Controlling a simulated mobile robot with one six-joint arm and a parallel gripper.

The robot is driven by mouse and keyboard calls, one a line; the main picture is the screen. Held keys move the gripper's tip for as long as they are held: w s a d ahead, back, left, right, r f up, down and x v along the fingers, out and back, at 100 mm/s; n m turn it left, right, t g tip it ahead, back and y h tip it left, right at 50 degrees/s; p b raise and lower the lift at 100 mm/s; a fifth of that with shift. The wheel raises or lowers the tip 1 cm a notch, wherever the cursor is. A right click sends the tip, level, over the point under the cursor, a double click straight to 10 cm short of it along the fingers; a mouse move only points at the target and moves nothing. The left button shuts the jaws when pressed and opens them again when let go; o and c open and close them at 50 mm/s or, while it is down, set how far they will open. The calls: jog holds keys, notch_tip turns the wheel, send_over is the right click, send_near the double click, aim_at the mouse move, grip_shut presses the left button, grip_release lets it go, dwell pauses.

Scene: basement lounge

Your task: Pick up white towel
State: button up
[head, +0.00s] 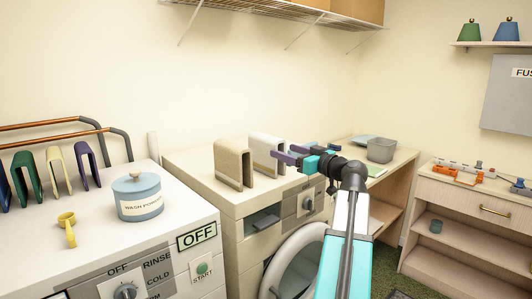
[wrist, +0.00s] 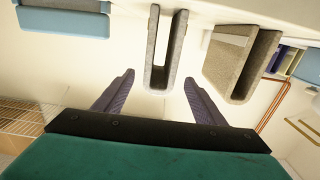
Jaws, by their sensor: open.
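The white towel (head: 265,149) stands folded in an upside-down U on top of the right-hand machine (head: 200,183). In the wrist view the white towel (wrist: 158,77) appears greyish, with its folded end toward my gripper. My gripper (head: 283,153) is open and empty just to the right of the towel in the head view, partly overlapping its edge. In the wrist view the gripper's purple fingers (wrist: 158,82) are spread, one to each side of the towel's folded end. No contact is visible.
A wash powder pot (head: 138,198) and yellow cup (head: 69,230) are on the left washer. A grey bin (head: 381,150) stands on the right counter.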

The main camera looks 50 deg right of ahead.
aim_at(267, 144)
jog(key=shift+w+d+p, duration=0.2)
jog(key=shift+w+p, duration=0.2)
jog(key=shift+w, duration=2.45)
jog(key=shift+w+d+r+p, duration=0.15)
jog(key=shift+w+p, duration=0.55)
jog(key=shift+w, duration=1.25)
jog(key=shift+w+d, duration=0.1)
jog(key=shift+w, duration=0.55)
jog(key=shift+c, duration=0.3)
jog(key=c, duration=1.2)
